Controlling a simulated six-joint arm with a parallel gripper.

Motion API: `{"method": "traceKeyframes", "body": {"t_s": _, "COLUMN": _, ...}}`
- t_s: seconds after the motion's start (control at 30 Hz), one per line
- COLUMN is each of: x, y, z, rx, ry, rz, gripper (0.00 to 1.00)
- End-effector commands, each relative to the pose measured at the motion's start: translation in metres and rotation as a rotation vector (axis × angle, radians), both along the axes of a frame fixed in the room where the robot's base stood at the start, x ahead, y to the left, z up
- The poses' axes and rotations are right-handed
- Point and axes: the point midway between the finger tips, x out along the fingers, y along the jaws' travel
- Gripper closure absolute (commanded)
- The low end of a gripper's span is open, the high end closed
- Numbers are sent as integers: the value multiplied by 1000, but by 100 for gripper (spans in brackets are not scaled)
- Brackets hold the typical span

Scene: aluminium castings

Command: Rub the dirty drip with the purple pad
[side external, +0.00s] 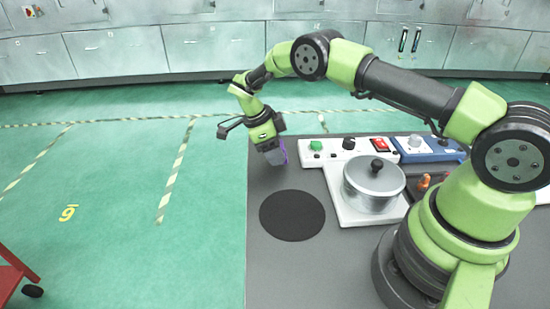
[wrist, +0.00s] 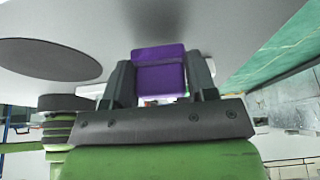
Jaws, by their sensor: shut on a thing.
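The purple pad (wrist: 158,72) is between the fingers of my gripper (wrist: 160,82) in the wrist view. My gripper is shut on it. In the side view, my gripper (side external: 272,152) is over the far left part of the grey table (side external: 270,264), with a sliver of the purple pad (side external: 284,152) showing at its tip. I cannot tell whether the pad touches the table. I cannot make out the dirty drip in either view.
A black round mat (side external: 292,215) lies nearer on the table. To the right, a lidded metal pot (side external: 373,184) stands on a white unit with a green button and a red switch (side external: 380,144). A blue box (side external: 428,150) with knobs is beside it. Bare table surrounds the mat.

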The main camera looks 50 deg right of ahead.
Motion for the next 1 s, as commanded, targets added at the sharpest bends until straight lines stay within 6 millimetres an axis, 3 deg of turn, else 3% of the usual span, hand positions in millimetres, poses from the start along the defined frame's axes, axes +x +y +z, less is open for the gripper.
{"method": "traceKeyframes", "body": {"t_s": 0.6, "x": 0, "y": 0, "z": 57, "rx": -1, "ry": -3, "rz": 1, "gripper": 78}}
{"method": "traceKeyframes", "body": {"t_s": 1.0, "x": 0, "y": 0, "z": 63, "rx": -1, "ry": -2, "rz": 1, "gripper": 78}}
